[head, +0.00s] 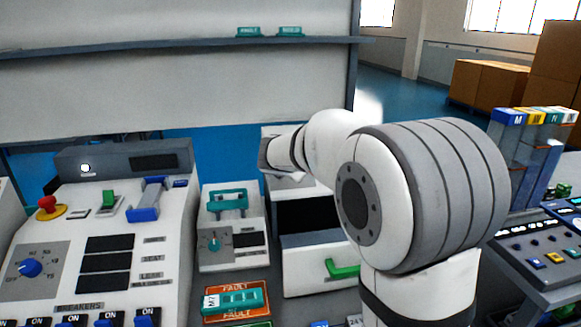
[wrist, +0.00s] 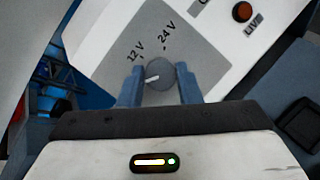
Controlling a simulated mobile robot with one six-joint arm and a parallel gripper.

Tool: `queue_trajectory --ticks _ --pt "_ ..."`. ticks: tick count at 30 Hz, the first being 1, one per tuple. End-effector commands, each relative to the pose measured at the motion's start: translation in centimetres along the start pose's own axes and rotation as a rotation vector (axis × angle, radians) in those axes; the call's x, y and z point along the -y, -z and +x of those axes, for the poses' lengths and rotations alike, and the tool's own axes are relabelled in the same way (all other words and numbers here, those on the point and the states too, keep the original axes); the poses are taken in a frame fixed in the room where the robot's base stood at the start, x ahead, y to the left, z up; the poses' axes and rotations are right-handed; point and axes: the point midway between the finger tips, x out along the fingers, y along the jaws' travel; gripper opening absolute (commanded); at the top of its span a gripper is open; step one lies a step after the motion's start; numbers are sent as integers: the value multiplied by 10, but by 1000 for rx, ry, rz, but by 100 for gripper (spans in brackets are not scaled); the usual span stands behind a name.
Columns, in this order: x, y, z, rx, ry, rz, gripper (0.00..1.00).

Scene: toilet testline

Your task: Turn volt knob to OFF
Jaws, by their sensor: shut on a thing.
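The volt knob (wrist: 163,71) is a round grey knob on a grey plate with "12 V" and "24 V" markings, in the wrist view. Its white pointer line points left and slightly down in the picture, below the "12 V" mark. No OFF marking is visible there. My gripper (wrist: 160,88) has its two blue fingers on either side of the knob and is shut on it. In the head view my arm reaches away toward the box behind the bench, and the gripper's fingers and this knob are hidden.
In the head view, a blue knob (head: 30,267), red emergency button (head: 48,205) and teal-handled unit (head: 228,200) stand left. A green handle (head: 342,269) is near my arm. A shelf (head: 180,49) runs behind.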

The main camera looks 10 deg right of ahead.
Motion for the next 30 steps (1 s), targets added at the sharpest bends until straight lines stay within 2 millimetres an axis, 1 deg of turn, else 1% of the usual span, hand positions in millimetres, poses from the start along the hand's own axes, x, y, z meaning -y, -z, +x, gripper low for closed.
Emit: queue_trajectory --ticks 6,17,18,25,30 --pt "0 0 0 1 -10 -29 8" --pt "0 0 0 1 -11 -30 8" --pt "0 0 0 1 -10 -30 34" --pt "1 0 0 1 -10 -29 52" --pt "1 0 0 1 -10 -28 53"
